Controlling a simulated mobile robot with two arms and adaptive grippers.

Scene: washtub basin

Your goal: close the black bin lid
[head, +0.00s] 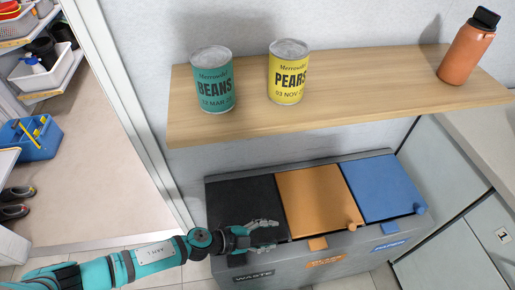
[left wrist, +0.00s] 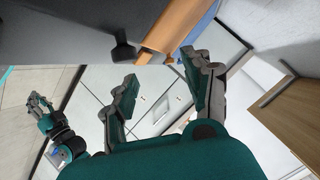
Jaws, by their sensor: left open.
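The black lid (head: 240,203) lies at the left end of the grey bin unit (head: 300,264) in the head view. It looks flat or nearly flat, level with its neighbours; I cannot tell if a small gap remains at its front. My left gripper (head: 274,234) is open and empty at the lid's front right corner and hides its knob. In the left wrist view my open fingers (left wrist: 158,68) are just below a black knob (left wrist: 123,52) on a dark surface, apart from it in the picture. My right gripper (left wrist: 40,105) seems to show small at the left; its jaws are unclear.
The orange lid (head: 312,198) and blue lid (head: 383,186) lie flat to the right. A wooden shelf (head: 350,108) above the bins holds a beans can (head: 212,80), a pears can (head: 288,72) and an orange bottle (head: 468,48).

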